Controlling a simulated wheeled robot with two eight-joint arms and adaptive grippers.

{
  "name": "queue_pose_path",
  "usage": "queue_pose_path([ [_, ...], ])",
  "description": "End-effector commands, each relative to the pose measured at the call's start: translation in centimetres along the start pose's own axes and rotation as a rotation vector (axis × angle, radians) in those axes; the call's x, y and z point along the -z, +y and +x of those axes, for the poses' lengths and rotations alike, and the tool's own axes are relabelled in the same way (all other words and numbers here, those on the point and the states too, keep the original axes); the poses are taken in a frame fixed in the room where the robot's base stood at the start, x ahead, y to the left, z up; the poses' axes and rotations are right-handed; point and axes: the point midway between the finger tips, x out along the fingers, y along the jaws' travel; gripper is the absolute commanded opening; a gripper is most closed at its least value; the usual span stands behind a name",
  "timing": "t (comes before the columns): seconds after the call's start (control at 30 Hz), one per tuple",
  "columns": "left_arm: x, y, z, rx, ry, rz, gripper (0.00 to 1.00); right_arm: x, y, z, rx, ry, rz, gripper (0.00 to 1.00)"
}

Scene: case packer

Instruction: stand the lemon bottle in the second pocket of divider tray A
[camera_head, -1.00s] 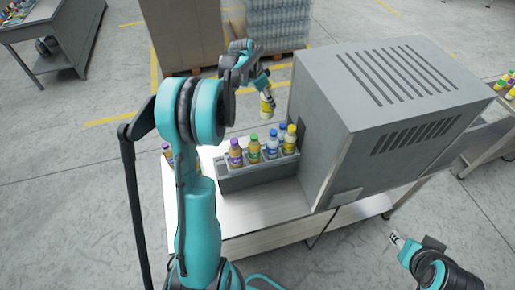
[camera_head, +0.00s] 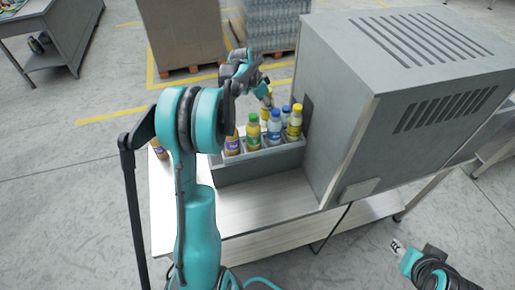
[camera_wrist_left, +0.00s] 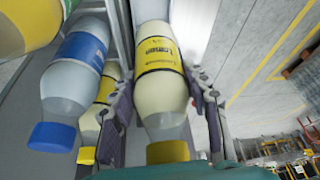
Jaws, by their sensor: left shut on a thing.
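The lemon bottle (camera_wrist_left: 160,60), pale with a yellow cap and a yellow "Lemon" label, is between the fingers of my left gripper (camera_wrist_left: 160,95). In the head view, the left gripper (camera_head: 265,90) is at the back of the grey divider tray (camera_head: 260,166). The held bottle shows there as a small yellow patch behind the green-capped bottle (camera_head: 253,132). Its base is hidden, so I cannot tell whether it touches a pocket floor. My right gripper (camera_head: 397,246) is low at the right, away from the tray; its finger gap is too small to judge.
The tray also holds a purple-capped bottle (camera_head: 232,146), a blue-capped bottle (camera_head: 274,127), another blue-capped one (camera_head: 286,109) and a yellow-capped one (camera_head: 294,123). A large grey machine (camera_head: 380,110) stands close on the right. The table front (camera_head: 255,207) is clear.

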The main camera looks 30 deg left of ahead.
Motion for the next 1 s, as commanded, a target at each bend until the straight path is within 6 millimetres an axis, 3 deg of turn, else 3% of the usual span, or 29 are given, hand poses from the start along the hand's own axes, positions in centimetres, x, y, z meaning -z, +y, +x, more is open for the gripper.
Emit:
queue_pose_path([
  [0.3,-2.1,0.0,5.1,0.0,0.0,0.0,0.07,-0.9,0.0,1.3,0.0,0.0,0.0,0.4],
  [0.7,-3.8,0.0,9.2,0.0,0.0,0.0,0.07,-1.6,0.0,2.3,0.0,0.0,0.0,0.4],
  [1.0,-3.9,0.0,9.5,0.0,0.0,0.0,0.07,-1.6,0.0,2.3,0.0,0.0,0.0,0.4],
])
